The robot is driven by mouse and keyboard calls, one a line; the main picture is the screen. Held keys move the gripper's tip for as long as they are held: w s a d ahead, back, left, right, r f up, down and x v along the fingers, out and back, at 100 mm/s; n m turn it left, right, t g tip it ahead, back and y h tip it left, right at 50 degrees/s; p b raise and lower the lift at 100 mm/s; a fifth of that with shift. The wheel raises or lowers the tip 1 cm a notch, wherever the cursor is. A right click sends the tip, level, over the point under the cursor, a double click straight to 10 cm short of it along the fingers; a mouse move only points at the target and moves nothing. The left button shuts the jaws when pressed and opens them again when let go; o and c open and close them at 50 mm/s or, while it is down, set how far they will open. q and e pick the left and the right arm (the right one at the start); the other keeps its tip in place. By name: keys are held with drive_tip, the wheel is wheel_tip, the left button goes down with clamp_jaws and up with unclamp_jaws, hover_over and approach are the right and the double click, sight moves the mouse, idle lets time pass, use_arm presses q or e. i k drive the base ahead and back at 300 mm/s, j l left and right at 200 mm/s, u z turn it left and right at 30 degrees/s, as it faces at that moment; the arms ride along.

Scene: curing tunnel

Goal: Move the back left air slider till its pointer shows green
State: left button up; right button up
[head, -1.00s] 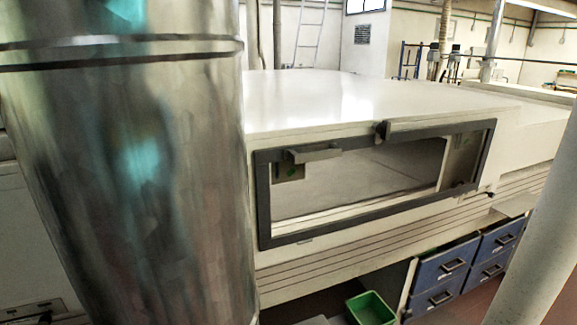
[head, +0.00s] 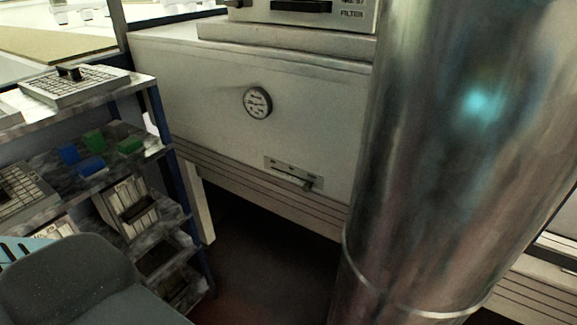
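An air slider (head: 293,173), a small metal plate with a slot and a short lever, sits low on the side of the white tunnel housing (head: 200,85). Its lever is toward the plate's right end. Its marks are too small to read, and I see no green at its pointer. I cannot tell whether it is the back left one. Neither of my grippers is in view.
A large shiny metal duct (head: 450,150) stands close on the right and hides part of the housing. A round gauge (head: 258,102) is above the slider. A blue shelf rack (head: 165,130) and a dark grey chair (head: 75,280) are at the left. Dark floor shows between rack and duct.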

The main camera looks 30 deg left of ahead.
sight(308, 186)
drive_tip(key=u, duration=0.95)
